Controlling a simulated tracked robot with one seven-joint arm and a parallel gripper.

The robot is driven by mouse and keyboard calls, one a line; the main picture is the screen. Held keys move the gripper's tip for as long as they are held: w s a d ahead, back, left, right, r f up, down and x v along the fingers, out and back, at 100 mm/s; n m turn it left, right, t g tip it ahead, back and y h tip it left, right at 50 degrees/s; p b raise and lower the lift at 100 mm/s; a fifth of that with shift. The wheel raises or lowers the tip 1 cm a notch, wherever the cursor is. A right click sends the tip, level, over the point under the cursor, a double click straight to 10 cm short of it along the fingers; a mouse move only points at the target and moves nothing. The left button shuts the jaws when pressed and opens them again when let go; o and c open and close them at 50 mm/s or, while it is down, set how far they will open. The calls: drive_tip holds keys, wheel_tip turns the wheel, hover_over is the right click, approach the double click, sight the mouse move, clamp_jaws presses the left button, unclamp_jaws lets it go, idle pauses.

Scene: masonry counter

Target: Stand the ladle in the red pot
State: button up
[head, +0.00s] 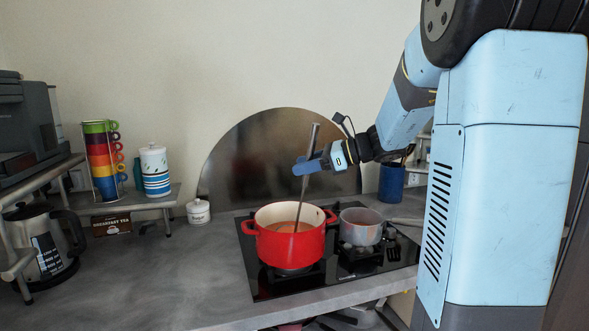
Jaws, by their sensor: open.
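The red pot (285,248) stands on the left part of the black cooktop, with an orange-brown content showing inside. The ladle (312,136) has a long thin metal handle that rises out of the pot, leaning slightly right at the top. Its lower end is hidden inside the pot. My gripper (307,167) is above the pot at the upper part of the handle, with blue fingers pointing left. The jaws are open, and the handle passes at or behind them; I cannot tell whether they touch it.
A grey saucepan (360,230) stands right of the pot. A dark rounded splash panel (262,150) rises behind. A blue holder (391,184) is at the back right. A white lidded jar (198,211) stands left of the cooktop. The counter (165,275) is clear at front left.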

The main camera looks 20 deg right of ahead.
drive_tip(key=v, duration=0.9)
drive_tip(key=shift+s+d, duration=0.2)
drive_tip(key=shift+d, duration=0.15)
